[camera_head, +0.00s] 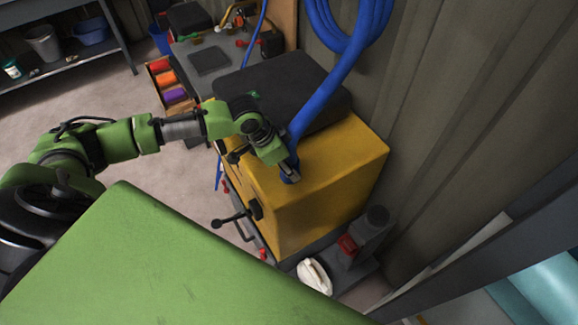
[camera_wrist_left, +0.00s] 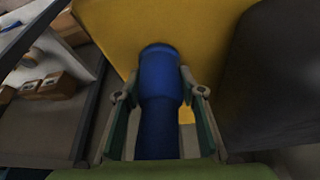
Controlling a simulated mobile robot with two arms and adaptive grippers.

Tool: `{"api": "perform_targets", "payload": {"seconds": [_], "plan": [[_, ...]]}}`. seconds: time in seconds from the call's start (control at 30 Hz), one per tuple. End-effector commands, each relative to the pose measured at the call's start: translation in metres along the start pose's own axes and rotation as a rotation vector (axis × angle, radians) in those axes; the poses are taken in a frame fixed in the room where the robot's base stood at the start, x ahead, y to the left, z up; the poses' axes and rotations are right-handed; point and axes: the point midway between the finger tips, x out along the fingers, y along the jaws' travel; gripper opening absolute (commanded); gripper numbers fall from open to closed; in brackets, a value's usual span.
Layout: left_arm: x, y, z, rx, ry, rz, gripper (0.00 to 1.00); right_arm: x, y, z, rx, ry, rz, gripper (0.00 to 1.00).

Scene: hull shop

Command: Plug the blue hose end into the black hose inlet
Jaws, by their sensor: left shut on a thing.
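The blue hose (camera_head: 328,92) hangs from a coil on the wall and runs down to the top of the yellow cabinet (camera_head: 330,185). My left gripper (camera_head: 288,170) is shut on the blue hose end, over the cabinet's top. In the left wrist view, the blue hose end (camera_wrist_left: 159,70) lies between my two fingers and points at a yellow surface (camera_wrist_left: 205,35). I cannot make out the black hose inlet for certain; a black fitting (camera_head: 256,209) sits on the cabinet's front. My right gripper is not in view.
A dark slab (camera_head: 290,85) lies behind the gripper. A black lever (camera_head: 230,220) sticks out from the cabinet front. A grey unit with a red part (camera_head: 348,245) and a white object (camera_head: 314,276) stand at the right. A corrugated wall (camera_head: 470,110) closes off the right side.

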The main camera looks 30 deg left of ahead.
Motion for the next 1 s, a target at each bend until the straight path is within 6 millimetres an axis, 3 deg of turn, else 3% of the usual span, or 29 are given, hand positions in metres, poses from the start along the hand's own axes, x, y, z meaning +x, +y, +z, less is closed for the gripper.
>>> {"api": "perform_targets", "payload": {"seconds": [0.23,0.5,0.7,1.0], "plan": [[-0.025,-0.002,-0.011,0.002,0.005,-0.004,0.18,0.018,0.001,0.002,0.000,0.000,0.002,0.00],[-0.103,-0.019,0.014,0.000,-0.001,-0.010,0.18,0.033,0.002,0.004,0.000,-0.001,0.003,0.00],[-0.132,-0.031,0.045,-0.002,-0.005,-0.007,0.18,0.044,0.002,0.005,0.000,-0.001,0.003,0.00],[-0.161,-0.041,0.069,-0.001,-0.002,-0.002,0.18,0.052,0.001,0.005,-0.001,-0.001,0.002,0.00]]}}
